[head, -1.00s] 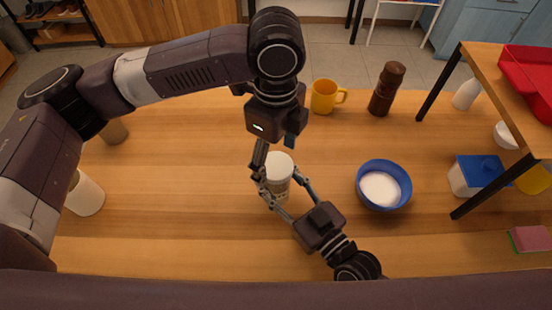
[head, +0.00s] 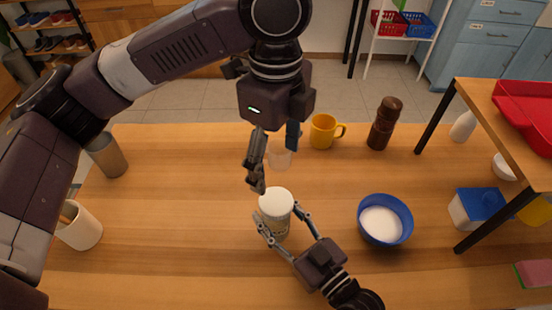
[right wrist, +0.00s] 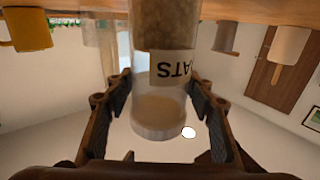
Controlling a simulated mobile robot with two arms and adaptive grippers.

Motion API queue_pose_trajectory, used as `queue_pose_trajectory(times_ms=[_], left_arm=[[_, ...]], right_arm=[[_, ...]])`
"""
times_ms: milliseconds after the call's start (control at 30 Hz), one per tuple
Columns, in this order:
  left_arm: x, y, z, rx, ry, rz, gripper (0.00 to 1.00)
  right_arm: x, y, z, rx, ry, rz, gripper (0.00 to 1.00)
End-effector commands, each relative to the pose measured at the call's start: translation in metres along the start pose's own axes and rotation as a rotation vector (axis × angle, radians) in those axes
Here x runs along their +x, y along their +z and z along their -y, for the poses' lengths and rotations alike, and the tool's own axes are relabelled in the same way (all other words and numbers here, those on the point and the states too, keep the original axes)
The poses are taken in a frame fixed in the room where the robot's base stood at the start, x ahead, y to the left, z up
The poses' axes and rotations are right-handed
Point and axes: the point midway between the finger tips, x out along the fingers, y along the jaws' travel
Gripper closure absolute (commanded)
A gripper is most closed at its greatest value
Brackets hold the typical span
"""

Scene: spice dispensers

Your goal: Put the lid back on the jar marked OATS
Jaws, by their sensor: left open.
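The jar (head: 274,226) stands upright on the wooden table, with the white lid (head: 276,200) on its top. I cannot tell how tightly the lid sits. In the right wrist view the jar (right wrist: 163,30) appears upside down, and its label (right wrist: 175,66) reads OATS. My right gripper (head: 284,228) is shut on the jar, one finger on each side. Its fingers also flank the jar in the right wrist view. My left gripper (head: 274,162) is open and empty, above and behind the lid, apart from it.
A yellow mug (head: 323,132) and brown grinder (head: 384,124) stand at the back. A blue bowl (head: 365,232) of white powder is to the right. The table's left middle is clear.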

Motion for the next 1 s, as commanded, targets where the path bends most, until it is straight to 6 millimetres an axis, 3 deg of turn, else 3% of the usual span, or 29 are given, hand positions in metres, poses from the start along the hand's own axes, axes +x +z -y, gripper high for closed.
queue_pose_trajectory(times_ms=[133, 467, 567, 1000], left_arm=[[0.0, 0.0, 0.0, 0.0, 0.0, 0.0, 0.29], [0.001, 0.0, 0.0, 0.0, 0.0, 0.0, 0.29], [0.001, 0.0, 0.0, 0.0, 0.0, 0.0, 0.29], [0.001, 0.0, 0.0, 0.0, 0.0, 0.0, 0.29]], right_arm=[[0.0, 0.0, 0.0, 0.0, 0.0, 0.0, 0.34], [-0.004, 0.001, 0.0, -0.001, 0.0, 0.002, 0.34], [-0.016, 0.001, 0.0, -0.001, -0.001, 0.003, 0.34], [-0.101, 0.002, 0.001, 0.0, -0.002, 0.005, 0.34]])
